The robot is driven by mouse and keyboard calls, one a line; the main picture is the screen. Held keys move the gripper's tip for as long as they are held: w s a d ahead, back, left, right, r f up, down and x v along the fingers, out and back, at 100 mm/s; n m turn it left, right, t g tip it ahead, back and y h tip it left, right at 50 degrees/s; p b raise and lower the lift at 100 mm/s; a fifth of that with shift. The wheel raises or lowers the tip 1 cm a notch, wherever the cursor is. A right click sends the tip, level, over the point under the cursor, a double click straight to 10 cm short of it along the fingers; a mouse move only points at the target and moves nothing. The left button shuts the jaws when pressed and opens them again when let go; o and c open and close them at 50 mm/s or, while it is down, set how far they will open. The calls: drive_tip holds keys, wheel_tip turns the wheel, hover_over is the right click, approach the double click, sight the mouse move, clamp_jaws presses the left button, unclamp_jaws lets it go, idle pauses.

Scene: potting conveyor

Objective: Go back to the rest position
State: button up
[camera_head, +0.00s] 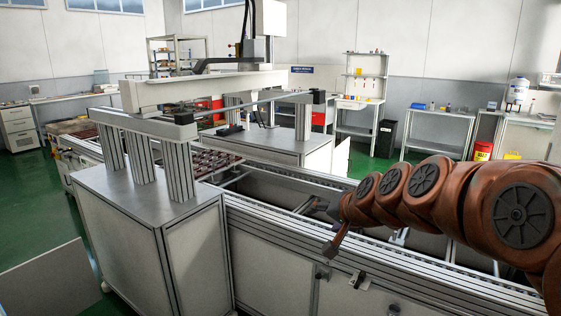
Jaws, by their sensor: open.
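My arm, with orange-brown segments, reaches in from the right edge over the conveyor (265,222). My gripper (333,228) is at its left end, above the near side of the conveyor. It looks small and dark here, and I see nothing held in it. Part of the conveyor behind the arm is hidden.
A gantry (200,92) on metal posts spans the conveyor at left, above a grey cabinet (150,225). A dark tray (205,163) sits on the conveyor beyond the posts. Benches, a black bin (386,138) and a red bucket (483,151) stand at the back.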

drive_tip(key=s+d+f+n+g+h+p, duration=0.1)
drive_tip(key=s+f+g, duration=0.3)
drive_tip(key=s, duration=0.9)
drive_tip(key=s+d+f+n+g+h, duration=0.1)
drive_tip(key=s+d+f+n+g, duration=0.1)
drive_tip(key=s, duration=1.2)
drive_tip(key=s+d+f+n+g+h+p, duration=0.1)
drive_tip(key=s+d+f+g, duration=0.3)
drive_tip(key=s, duration=0.9)
wheel_tip(320, 180, down, 2)
drive_tip(key=shift+s+d+n+g+h+p, duration=0.3)
drive_tip(key=shift+g+h, duration=0.3)
drive_tip(key=shift+g, duration=0.2)
